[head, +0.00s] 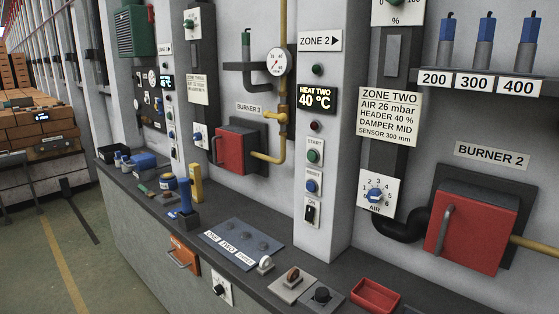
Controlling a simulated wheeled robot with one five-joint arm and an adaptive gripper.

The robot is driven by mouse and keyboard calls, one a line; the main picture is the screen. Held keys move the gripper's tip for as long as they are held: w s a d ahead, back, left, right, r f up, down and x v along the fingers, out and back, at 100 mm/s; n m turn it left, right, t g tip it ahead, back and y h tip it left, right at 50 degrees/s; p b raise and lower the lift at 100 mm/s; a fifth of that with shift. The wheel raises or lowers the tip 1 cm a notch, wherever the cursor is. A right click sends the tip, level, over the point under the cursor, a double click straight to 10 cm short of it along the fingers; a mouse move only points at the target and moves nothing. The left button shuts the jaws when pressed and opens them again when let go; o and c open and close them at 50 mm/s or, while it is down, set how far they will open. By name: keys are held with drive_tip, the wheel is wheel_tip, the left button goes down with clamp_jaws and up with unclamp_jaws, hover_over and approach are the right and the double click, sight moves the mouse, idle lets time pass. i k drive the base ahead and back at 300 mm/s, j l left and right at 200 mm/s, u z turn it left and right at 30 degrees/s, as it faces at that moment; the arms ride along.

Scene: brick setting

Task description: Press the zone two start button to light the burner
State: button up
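The zone two start button (313,156) is a small green button on a white plate marked START, on the pillar under the ZONE 2 sign (319,41). A display (317,100) above it reads HEAT TWO 40 °C. A dark reddish lamp (315,126) sits between display and button and looks unlit. Below are a blue button (311,186), whose label seems to read RESET, and a black switch (310,213) marked ON. Burner 2 (471,226) is a red box with a grey handle on the right wall; no flame shows. My gripper is not in view.
A dark ledge runs below the wall, carrying a zone plate (241,244), knobs and a red tray (375,295). A blue upright tool (185,192) stands on it. An air dial (375,195) and a black pipe (400,226) are right of the pillar. Floor is clear at lower left.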

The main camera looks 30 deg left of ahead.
sight(312, 156)
drive_tip(key=u, duration=1.25)
